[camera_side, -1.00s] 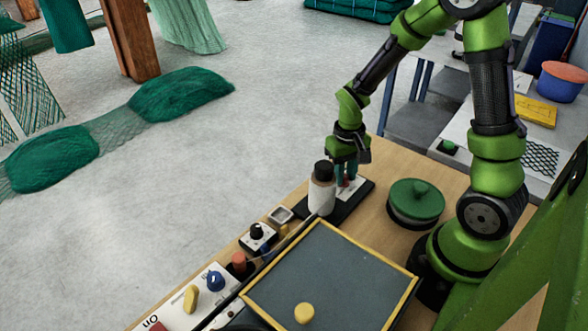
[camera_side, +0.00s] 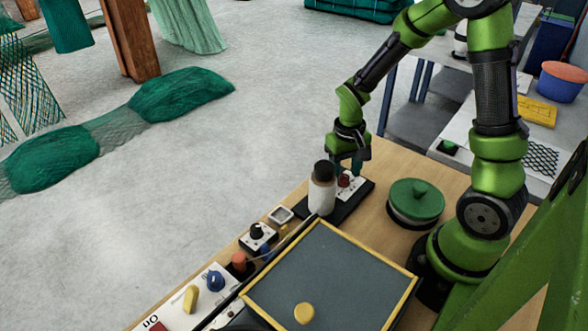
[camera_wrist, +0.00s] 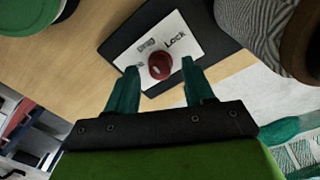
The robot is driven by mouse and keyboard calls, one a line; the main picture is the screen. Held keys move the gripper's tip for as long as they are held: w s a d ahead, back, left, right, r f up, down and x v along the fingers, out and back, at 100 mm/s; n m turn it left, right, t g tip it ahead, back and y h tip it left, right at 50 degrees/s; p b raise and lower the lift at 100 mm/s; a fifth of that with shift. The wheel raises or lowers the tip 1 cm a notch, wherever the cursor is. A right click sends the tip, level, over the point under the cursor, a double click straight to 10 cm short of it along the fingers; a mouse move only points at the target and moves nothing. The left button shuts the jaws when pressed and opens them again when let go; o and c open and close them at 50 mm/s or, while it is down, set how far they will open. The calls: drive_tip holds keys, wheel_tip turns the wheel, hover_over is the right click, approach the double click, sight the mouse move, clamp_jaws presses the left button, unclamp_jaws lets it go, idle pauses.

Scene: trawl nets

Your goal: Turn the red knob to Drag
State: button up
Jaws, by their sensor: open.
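The red knob (camera_wrist: 160,66) sits on a white plate (camera_wrist: 186,50) on a dark base. The plate bears the word "Lock" and smaller labels I cannot read clearly. In the side view the red knob (camera_side: 344,181) shows just below my gripper (camera_side: 347,169), beside the white bottle. In the wrist view my gripper (camera_wrist: 156,92) is open, with one green finger to the left and one to the right of the knob's near side. The fingers appear apart from the knob. A light mark shows on the knob; which label it points to I cannot tell.
A white bottle with a black cap (camera_side: 321,190) stands close left of the knob plate. A green lidded pot (camera_side: 415,200) stands to the right. A yellow-rimmed grey tray (camera_side: 330,272) and other knobs, such as a blue one (camera_side: 215,281), lie nearer.

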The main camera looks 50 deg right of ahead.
sight(341, 177)
wheel_tip(341, 177, up, 16)
drive_tip(key=shift+a, duration=0.2)
drive_tip(key=shift+w, duration=0.15)
drive_tip(key=s+a+r+t+y, duration=0.1)
drive_tip(key=s+a+r+t, duration=0.1)
drive_tip(key=a, duration=0.3)
drive_tip(key=s+a+r+n+t+y, duration=0.1)
drive_tip(key=s+a+r+t, duration=0.2)
drive_tip(key=s+a+t, duration=0.2)
drive_tip(key=shift+s+a, duration=0.2)
drive_tip(key=shift+a, duration=0.2)
drive_tip(key=shift+c, duration=0.2)
idle(0.4)
